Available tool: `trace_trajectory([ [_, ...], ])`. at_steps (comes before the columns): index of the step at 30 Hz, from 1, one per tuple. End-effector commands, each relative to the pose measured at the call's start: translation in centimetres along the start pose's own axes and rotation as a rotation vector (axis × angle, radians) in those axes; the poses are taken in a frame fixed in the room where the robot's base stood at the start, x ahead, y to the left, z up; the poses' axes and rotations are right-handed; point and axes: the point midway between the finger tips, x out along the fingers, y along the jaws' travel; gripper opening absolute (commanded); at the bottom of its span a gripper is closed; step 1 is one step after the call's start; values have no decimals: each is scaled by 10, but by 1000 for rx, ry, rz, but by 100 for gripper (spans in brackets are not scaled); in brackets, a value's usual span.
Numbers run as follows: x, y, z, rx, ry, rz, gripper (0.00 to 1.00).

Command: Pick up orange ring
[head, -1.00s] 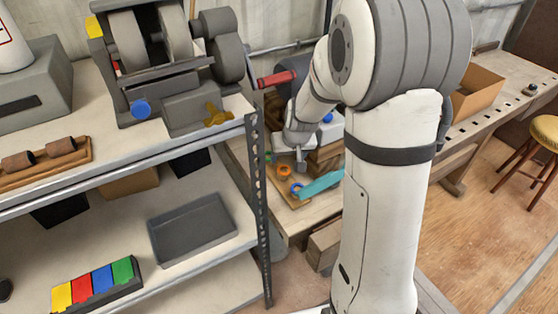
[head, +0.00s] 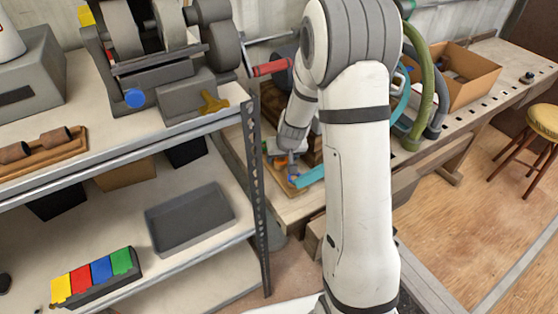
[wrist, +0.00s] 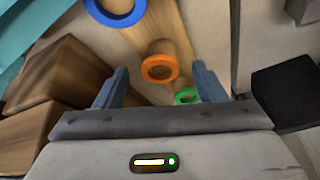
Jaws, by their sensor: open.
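The orange ring (wrist: 160,80) lies on a wooden board (wrist: 176,25) and shows whole in the wrist view, between my gripper's fingers and ahead of its palm. My gripper (wrist: 160,77) is open, with one blue-grey finger to each side of the ring and nothing held. A blue ring (wrist: 116,21) is farther up the picture and a green ring (wrist: 179,101) is close to the right finger. In the head view my gripper (head: 290,165) is low at the board on the workbench, and the orange ring is mostly hidden there.
Wooden blocks (wrist: 55,75) stand left of the gripper in the wrist view. A teal piece (head: 312,177) lies right of the gripper. A dark box (wrist: 285,95) is at the right. The metal shelf's upright (head: 257,200) stands left of the bench.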

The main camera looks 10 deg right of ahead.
Motion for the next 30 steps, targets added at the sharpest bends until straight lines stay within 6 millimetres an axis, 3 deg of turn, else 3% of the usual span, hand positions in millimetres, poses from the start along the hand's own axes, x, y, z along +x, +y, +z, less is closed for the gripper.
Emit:
trace_trajectory([
  [18,0,1,0,1,-1,0,16],
  [30,-8,0,-3,0,0,0,16],
])
